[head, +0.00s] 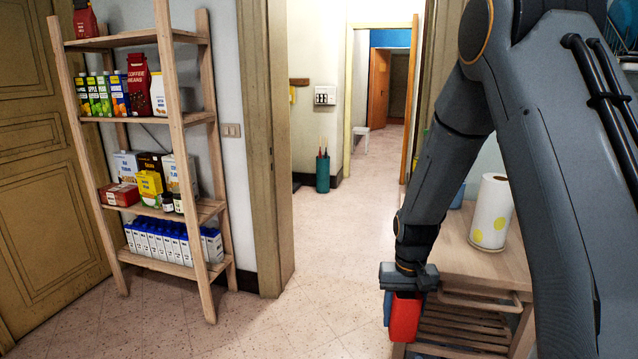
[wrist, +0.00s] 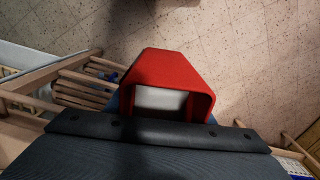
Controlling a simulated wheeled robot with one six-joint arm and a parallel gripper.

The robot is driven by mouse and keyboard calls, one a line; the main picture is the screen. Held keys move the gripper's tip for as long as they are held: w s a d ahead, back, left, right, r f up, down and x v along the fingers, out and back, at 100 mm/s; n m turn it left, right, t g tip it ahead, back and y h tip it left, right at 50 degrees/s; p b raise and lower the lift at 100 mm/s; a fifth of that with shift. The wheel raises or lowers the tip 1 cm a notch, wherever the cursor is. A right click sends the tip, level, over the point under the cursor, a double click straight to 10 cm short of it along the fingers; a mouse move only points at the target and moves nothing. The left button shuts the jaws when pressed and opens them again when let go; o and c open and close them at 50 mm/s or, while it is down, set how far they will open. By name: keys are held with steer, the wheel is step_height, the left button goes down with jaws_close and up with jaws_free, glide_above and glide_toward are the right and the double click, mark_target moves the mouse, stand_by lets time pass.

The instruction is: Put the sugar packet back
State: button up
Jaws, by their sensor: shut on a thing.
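My gripper (head: 397,318) hangs low at the right of the head view, in front of a wooden trolley. It has a red finger and a blue finger and points down. In the wrist view the red finger (wrist: 175,66) is a hollow frame, and bits of blue show behind it. A plain white surface, taken as the sugar packet (wrist: 160,101), shows through the frame, held between the fingers. No label on it can be read, and the fingers hide it in the head view. The wooden shelf (head: 190,120) stands at the left, well away from my gripper.
The shelf's tiers hold cartons (head: 105,95), a coffee bean bag (head: 139,84), boxes (head: 150,183) and a row of milk cartons (head: 165,240). The trolley (head: 465,240) bears a paper towel roll (head: 491,212). Clear tiled floor (head: 300,320) lies between shelf and trolley. A doorway opens behind.

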steer(key=shift+a+f+n, duration=0.4)
steer(key=shift+f+n, duration=0.05)
steer(key=shift+n, duration=0.05)
steer(key=s+f, duration=0.5)
steer(key=f, duration=0.1)
steer(key=shift+f, duration=0.35)
